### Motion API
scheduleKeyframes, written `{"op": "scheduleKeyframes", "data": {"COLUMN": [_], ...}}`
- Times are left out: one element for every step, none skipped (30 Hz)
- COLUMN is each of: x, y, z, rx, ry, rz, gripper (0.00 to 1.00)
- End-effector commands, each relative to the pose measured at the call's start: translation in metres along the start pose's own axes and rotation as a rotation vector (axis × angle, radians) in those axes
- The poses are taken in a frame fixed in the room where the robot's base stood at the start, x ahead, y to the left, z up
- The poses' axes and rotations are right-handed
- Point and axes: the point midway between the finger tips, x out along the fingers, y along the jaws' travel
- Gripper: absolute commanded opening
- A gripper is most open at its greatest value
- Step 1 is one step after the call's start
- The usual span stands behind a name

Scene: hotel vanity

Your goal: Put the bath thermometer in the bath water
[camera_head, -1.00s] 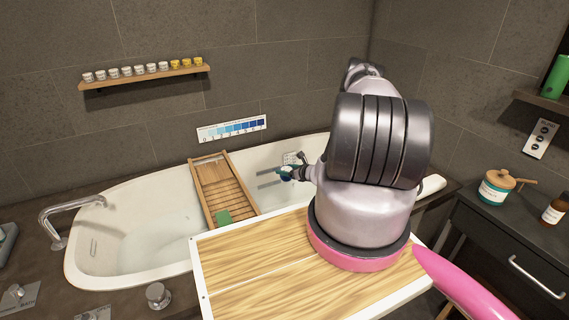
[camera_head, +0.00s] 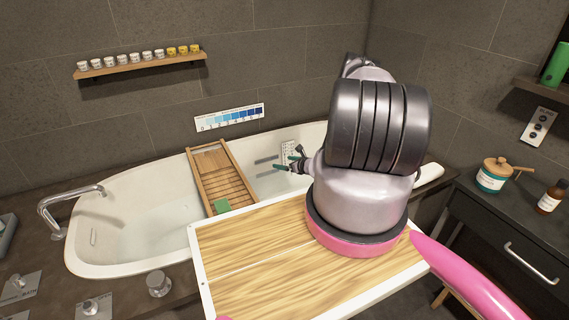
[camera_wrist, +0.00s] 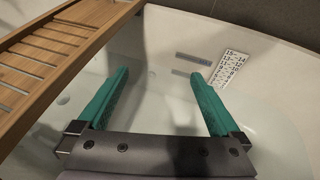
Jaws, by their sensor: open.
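The bathtub (camera_head: 100,266) holds clear water (camera_head: 150,228). My gripper (camera_head: 286,162) is over the right part of the tub, beyond the wooden bath tray. In the wrist view my gripper (camera_wrist: 160,76) has its two green fingers wide apart with nothing between them. A slim grey-blue strip (camera_wrist: 193,58) lies past the fingertips at the tub's far inner side, with a similar fainter strip (camera_wrist: 180,73) below it. Both also show in the head view, the upper strip (camera_head: 266,160) and the lower strip (camera_head: 268,173). I cannot tell for certain which is the bath thermometer, or whether one is a reflection.
A white scale card (camera_wrist: 232,68) is on the tub's inner wall. A blue colour chart (camera_head: 229,117) hangs above. A faucet (camera_head: 62,205) is at left.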

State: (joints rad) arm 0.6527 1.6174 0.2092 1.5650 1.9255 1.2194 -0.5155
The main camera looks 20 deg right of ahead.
Motion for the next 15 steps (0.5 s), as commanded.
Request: {"op": "scheduleKeyframes", "data": {"x": [-0.006,-0.01,-0.017,-0.022,-0.028,-0.037,-0.043,-0.05,-0.058,-0.064,-0.069,-0.076,-0.081,-0.086,-0.091], "y": [-0.001,-0.001,-0.001,-0.001,-0.001,-0.001,-0.002,-0.001,-0.002,-0.001,-0.002,-0.001,-0.001,-0.001,-0.001], "z": [0.0,0.0,-0.001,0.0,0.0,0.0,0.0,0.0,0.0,0.0,0.0,0.0,0.0,0.0,0.0], "rx": [0.001,0.002,0.002,0.002,0.003,0.003,0.002,0.003,0.003,0.002,0.001,0.003,0.003,0.003,0.0], "ry": [0.001,0.001,0.002,0.002,0.002,0.001,0.001,0.001,0.002,0.001,0.0,0.001,0.001,0.0,0.0], "rz": [-0.001,-0.002,-0.002,-0.002,-0.003,-0.002,-0.002,-0.002,-0.003,-0.002,-0.002,-0.002,-0.003,-0.002,-0.001], "gripper": [1.0,1.0,1.0,1.0,1.0,1.0,1.0,1.0,1.0,1.0,1.0,1.0,1.0,1.0,1.0]}}
